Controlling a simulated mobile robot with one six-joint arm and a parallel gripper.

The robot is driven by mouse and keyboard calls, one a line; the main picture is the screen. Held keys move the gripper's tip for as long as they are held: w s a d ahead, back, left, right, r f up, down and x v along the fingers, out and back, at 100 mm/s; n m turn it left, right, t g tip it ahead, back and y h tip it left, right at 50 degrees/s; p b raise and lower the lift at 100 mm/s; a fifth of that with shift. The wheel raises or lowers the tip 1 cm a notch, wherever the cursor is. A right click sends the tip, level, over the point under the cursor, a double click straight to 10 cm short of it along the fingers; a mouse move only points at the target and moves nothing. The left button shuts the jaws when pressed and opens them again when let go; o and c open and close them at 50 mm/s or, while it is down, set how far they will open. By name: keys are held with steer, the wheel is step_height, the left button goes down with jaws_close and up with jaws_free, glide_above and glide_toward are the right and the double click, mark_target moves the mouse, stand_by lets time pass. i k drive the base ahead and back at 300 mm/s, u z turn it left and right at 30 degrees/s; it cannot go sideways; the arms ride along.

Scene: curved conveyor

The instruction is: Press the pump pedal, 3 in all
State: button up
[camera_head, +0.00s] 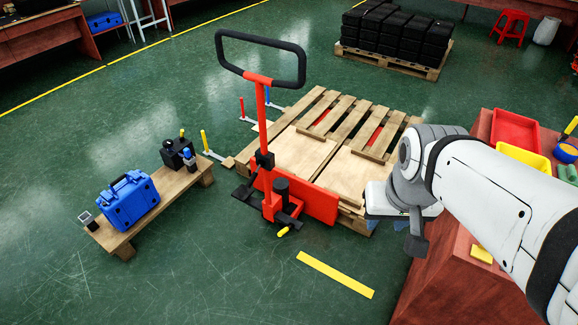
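A red pallet jack (262,125) stands in the middle, its black loop handle (290,47) upright and its red body (320,203) against a wooden pallet (345,125). Low at its base is a flat black pedal-like plate (243,192) on the left. A short lever with a yellow tip (283,232) sticks out at the front. I cannot tell for certain which of these is the pump pedal. My white arm comes in from the right; my gripper (416,244) appears as a dark grey part at its end, right of the jack and apart from it. Its fingers cannot be made out.
A low wooden bench (150,215) with a blue case (128,200) and small black items stands left. A red-brown table (450,290) with red and yellow bins (515,131) is right. Green floor with a yellow strip (335,274) is clear in front.

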mark_target(242, 193)
steer(key=u, duration=0.55)
steer(key=i, duration=0.9)
steer(key=z, duration=1.4)
steer(key=k, duration=1.15)
steer(key=u, duration=0.8)
steer(key=i, duration=0.65)
steer(key=u, duration=0.05)
